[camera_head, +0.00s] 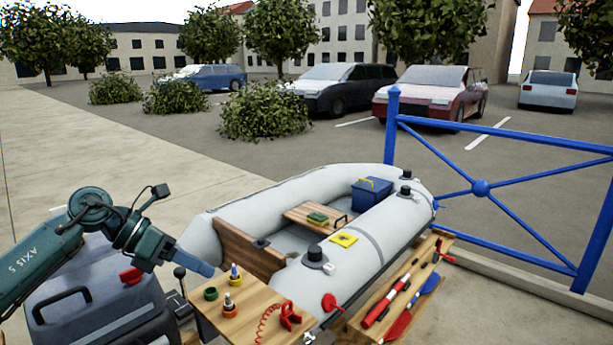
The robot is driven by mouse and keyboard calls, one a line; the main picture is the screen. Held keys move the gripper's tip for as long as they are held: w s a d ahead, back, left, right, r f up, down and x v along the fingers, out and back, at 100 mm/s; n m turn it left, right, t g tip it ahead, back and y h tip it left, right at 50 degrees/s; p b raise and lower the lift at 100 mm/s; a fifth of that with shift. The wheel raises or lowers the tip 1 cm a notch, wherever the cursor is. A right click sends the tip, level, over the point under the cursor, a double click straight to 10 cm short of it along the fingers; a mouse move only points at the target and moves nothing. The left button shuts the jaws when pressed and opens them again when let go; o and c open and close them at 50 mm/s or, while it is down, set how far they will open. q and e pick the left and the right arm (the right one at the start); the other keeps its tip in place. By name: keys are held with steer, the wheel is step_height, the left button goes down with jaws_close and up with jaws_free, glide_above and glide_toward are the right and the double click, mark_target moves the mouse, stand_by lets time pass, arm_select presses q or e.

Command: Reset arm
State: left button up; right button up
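My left arm comes in from the left, teal, with its gripper (195,263) pointing down and to the right. The gripper hangs above the gap between the grey outboard motor casing and the small wooden table. Its fingers show as one blue-grey shape from the side, so I cannot tell whether they are open or shut. No object shows in it. My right gripper is not in view.
A grey inflatable boat (270,195) holds a blue box (371,194). A small wooden table (255,305) carries bottles and a red coiled cord (268,325). A wooden bench (352,328) holds paddle-like tools. A blue railing (480,188) stands at right.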

arm_select(q)
steer(key=s+d+f+n+t+h+p, duration=0.1)
steer(key=s+d+f+n+t+h, duration=0.2)
steer(key=d+n, duration=0.4)
steer(key=s+d+f+n+t+h+p, duration=0.1)
steer(key=s+d+n+t+h, duration=0.2)
steer(key=d+n+t+h, duration=0.25)
steer(key=s+a+f+n+y+p, duration=0.1)
steer(key=s+a+f+n+y, duration=0.2)
steer(key=s+f+n+y, duration=0.4)
steer(key=s+a+f+n+y+p, duration=0.1)
steer(key=s+a+f+n+y, duration=0.2)
steer(key=n, duration=1.9)
steer(key=s+f+y, duration=0.5)
steer(key=s+f, duration=0.3)
steer(key=f, duration=0.4)
steer(key=shift+a+f, duration=0.2)
steer(key=shift+f, duration=0.1)
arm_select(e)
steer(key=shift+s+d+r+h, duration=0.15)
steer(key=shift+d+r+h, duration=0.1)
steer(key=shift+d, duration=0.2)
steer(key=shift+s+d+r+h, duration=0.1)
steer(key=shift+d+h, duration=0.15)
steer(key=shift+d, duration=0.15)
arm_select(q)
steer(key=shift+n, duration=0.25)
